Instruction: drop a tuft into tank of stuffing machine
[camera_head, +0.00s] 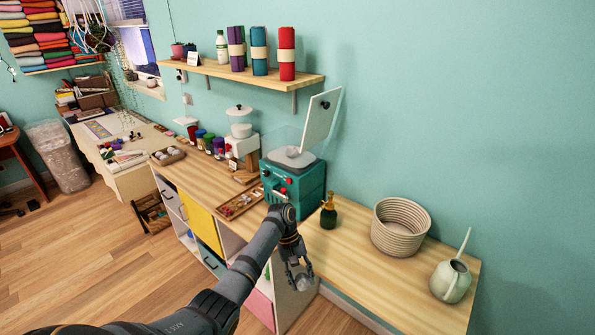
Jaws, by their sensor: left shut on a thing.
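The teal stuffing machine (292,187) stands on the wooden counter against the wall. Its clear tank (293,146) is on top, with the white lid (322,116) swung up. Something pale shows inside the tank. My left gripper (301,277) hangs low in front of the counter's edge, below and apart from the machine. It is shut on a small pale thing that looks like the tuft, mostly hidden by the fingers. My right gripper is not in view.
An amber-topped dark bottle (328,212), a coiled basket (400,227) and a watering can (450,280) stand right of the machine. A wooden tray (240,200) of small items lies to its left. A shelf (250,73) with fabric rolls hangs above.

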